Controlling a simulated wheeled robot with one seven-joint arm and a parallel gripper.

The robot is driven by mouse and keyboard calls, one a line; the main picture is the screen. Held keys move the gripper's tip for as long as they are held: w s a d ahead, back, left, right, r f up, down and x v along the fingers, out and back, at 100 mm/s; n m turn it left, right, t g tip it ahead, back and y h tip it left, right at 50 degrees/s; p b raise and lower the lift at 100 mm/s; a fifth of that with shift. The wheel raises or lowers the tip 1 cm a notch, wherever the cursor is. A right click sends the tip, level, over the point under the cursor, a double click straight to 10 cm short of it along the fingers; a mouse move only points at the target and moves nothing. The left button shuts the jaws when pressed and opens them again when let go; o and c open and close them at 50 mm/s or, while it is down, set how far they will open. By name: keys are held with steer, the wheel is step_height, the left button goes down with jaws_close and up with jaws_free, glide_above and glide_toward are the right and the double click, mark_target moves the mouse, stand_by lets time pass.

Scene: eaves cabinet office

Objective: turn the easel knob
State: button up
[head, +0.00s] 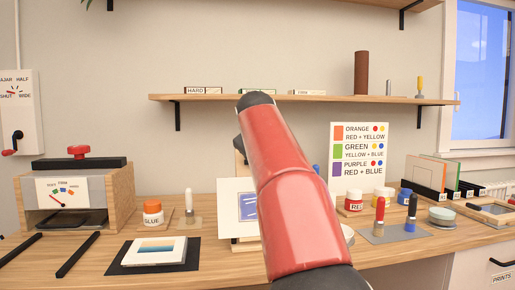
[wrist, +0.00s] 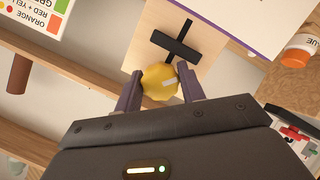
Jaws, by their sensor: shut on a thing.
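The easel knob (wrist: 158,78) is yellow and round with a pale mark on one side. In the wrist view it sits between the two fingers of my gripper (wrist: 160,86), which is shut on it. Beyond it is the pale wooden easel (wrist: 150,22) with a black cross-shaped bar (wrist: 176,46).
A shelf (head: 300,98) runs along the wall above. Paint jars (head: 354,201) and brushes (head: 380,215) stand at right, below a color chart (head: 359,150).

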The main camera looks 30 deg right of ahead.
steer(key=n, duration=0.1)
steer(key=n+h, duration=0.1)
steer(key=n, duration=0.1)
steer(key=shift+d+f, duration=0.15)
steer(key=shift+f, duration=0.2)
steer(key=shift+d+f, duration=0.1)
steer(key=shift+d, duration=0.1)
stand_by(0.7)
steer(key=o, duration=0.6)
steer(key=shift+c, duration=0.2)
steer(key=o, duration=0.4)
steer(key=shift+s+d, duration=0.15)
steer(key=shift+d, duration=0.15)
steer(key=shift+a+r, duration=0.25)
steer(key=shift+a, duration=0.05)
steer(key=shift+s+a+r, duration=0.15)
steer(key=b+v, duration=0.1)
steer(key=v, duration=0.6)
steer(key=shift+s, duration=0.15)
